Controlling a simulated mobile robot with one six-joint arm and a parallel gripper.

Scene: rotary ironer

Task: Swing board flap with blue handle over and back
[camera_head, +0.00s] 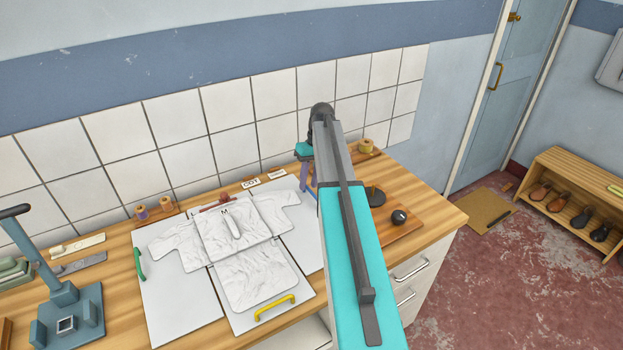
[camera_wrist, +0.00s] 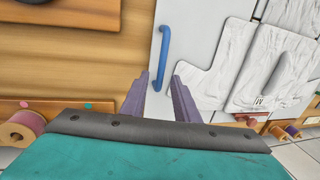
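The white folding board lies flat on the wooden counter with a pale marbled shirt (camera_head: 250,275) on it. Its right flap (camera_head: 302,240) carries the blue handle (camera_wrist: 161,55), and my arm covers part of this flap in the head view. A small bit of the blue handle (camera_head: 313,194) shows beside my gripper (camera_head: 306,183). In the wrist view my gripper (camera_wrist: 161,76) is open, its purple fingers on either side of the handle's near end. I cannot tell whether the fingers are level with the handle or above it. Nothing is held.
A green handle (camera_head: 140,264) is on the left flap and a yellow handle (camera_head: 275,308) on the front flap. Thread spools (camera_head: 366,146) stand at the back. A dark round knob (camera_head: 399,217) sits on a wooden board at right. A blue press stand (camera_head: 68,300) is at left.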

